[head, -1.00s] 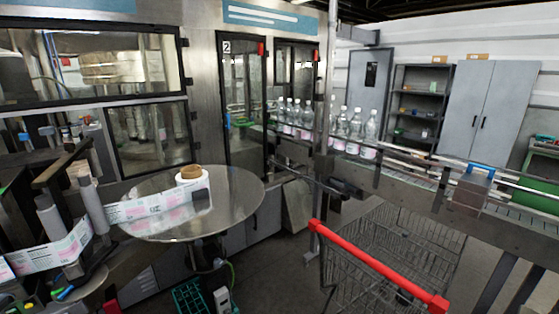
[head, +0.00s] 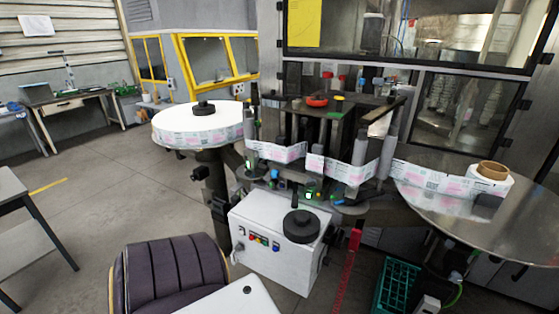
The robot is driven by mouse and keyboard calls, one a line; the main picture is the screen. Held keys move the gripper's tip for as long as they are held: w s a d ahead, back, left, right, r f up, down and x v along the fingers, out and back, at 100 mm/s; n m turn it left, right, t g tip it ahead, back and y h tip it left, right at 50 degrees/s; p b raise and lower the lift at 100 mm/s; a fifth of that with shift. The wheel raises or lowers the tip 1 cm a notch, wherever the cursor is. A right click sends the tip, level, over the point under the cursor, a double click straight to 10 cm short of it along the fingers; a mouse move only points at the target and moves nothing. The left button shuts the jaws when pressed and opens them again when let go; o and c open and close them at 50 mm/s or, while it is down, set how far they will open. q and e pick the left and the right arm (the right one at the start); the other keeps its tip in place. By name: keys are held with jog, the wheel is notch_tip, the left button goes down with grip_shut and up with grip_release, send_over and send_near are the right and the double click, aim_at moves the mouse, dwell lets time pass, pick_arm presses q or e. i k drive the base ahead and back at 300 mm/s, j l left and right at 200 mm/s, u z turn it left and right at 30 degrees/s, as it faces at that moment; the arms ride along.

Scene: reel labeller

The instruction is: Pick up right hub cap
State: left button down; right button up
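A black round hub cap (head: 301,226) with a raised knob lies on top of the white control box (head: 270,252), in the lower middle of the head view. Another black hub cap (head: 203,108) sits on the centre of the full label reel (head: 186,122) at the left. On the right, a small white roll (head: 489,183) with a bare brown core stands on the round metal plate (head: 465,232), with no cap on it. Neither of my grippers shows in the head view.
The label strip (head: 350,171) runs between the reel and the roll past upright rollers. A dark padded seat (head: 178,275) is at the bottom left, near the white box. A green crate (head: 394,286) stands on the floor at the right. Open floor lies at the left.

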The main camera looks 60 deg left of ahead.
aim_at(302, 227)
jog(key=u, duration=1.65)
jog(key=l+z, duration=0.1)
jog(key=z, duration=0.3)
jog(key=l+z, duration=0.1)
jog(key=z, duration=0.3)
jog(key=i+l+z, duration=0.1)
jog(key=z, duration=0.3)
jog(key=u, duration=1.15)
